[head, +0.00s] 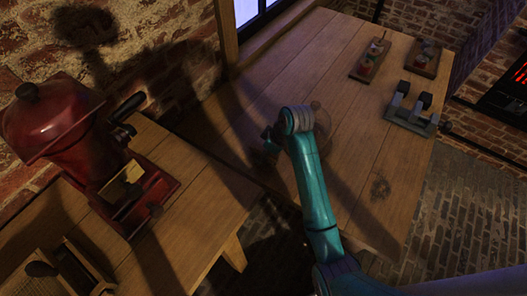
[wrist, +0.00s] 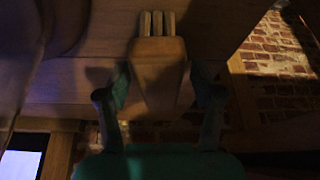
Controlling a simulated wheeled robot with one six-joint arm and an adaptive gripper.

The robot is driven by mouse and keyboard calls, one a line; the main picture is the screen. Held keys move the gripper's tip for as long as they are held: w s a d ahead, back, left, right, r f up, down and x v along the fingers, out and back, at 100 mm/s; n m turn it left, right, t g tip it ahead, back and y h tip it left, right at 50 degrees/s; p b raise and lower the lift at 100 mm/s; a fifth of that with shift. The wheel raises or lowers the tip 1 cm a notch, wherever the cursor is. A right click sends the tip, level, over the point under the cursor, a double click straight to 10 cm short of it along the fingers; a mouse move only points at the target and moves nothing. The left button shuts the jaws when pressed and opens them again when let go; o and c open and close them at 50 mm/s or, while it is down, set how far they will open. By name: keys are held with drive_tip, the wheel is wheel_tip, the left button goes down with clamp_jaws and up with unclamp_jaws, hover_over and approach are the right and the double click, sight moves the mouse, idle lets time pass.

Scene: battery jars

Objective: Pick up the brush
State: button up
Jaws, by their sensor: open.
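In the wrist view, a tapered brown wooden piece (wrist: 158,75) with pale upright strips at its top sits between my fingers. It looks like the brush, but the picture is dark and I cannot be sure. My gripper (wrist: 158,108) is open, with one finger on each side of this piece. Gaps show on both sides, and no firm contact is visible. In the head view, my gripper (head: 270,138) is over the left part of the wooden table, largely hidden by my teal arm. I cannot make out the brush there.
Small wooden-based devices (head: 369,62) and a grey switch (head: 411,108) stand toward the right. A red machine (head: 60,125) stands on the left bench. The table's front right is clear.

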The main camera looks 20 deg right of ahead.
drive_tip(key=shift+f, duration=0.25)
idle(0.5)
clamp_jaws()
